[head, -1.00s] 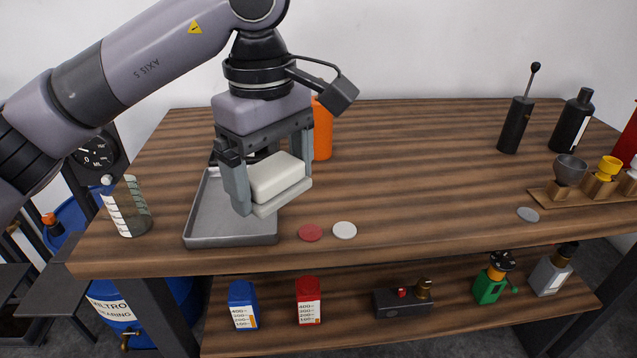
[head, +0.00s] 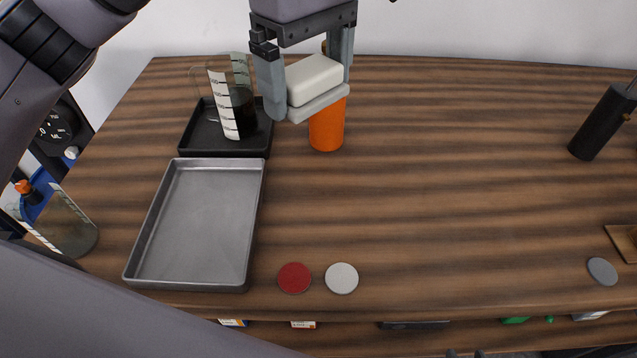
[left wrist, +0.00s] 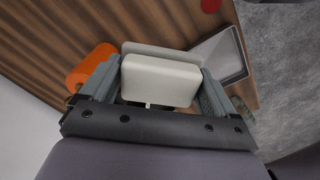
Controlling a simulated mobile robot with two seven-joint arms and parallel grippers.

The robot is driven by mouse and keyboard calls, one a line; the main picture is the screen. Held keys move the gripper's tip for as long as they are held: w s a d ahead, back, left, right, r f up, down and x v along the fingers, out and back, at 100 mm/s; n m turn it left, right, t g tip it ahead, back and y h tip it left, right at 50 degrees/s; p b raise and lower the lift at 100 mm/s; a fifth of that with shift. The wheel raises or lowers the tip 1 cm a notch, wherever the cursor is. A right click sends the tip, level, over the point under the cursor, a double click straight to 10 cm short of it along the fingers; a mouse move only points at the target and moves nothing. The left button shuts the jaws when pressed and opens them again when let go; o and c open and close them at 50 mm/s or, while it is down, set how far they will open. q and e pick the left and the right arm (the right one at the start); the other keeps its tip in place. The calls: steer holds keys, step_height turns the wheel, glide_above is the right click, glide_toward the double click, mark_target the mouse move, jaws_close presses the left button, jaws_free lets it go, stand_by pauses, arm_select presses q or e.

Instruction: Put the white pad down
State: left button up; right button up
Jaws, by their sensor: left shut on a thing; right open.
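My left gripper (head: 305,95) is shut on the white pad (head: 316,78), a thick white block with rounded edges and a flat pale grey plate along one side. The pad is in the air in front of an orange cylinder (head: 327,128), and covers its upper part. In the left wrist view the pad (left wrist: 160,80) sits between both fingers (left wrist: 155,88). A flat white disc (head: 341,278) and a red disc (head: 295,278) lie near the table's front edge. Only small dark tips of my right gripper (head: 465,354) seem to show at the bottom edge, apart and empty.
An empty grey metal tray (head: 150,255) lies at the left front. Behind it a black tray (head: 190,150) holds a beaker (head: 222,105) with dark contents. Another beaker (head: 65,225) stands at far left. A black cylinder (head: 603,122) stands right. The table's middle is clear.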

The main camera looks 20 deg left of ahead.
mark_target(311, 206)
arm_select(q)
step_height(311, 206, down, 20)
steer(key=shift+r, duration=0.1)
stand_by(0.5)
steer(key=shift+f, duration=0.25)
steer(key=o, duration=1)
steer(key=shift+o, duration=0.2)
steer(key=shift+r, duration=0.1)
step_height(311, 206, up, 12)
steer(key=shift+b, duration=0.45)
steer(key=shift+r, duration=0.1)
steer(key=shift+s, duration=0.1)
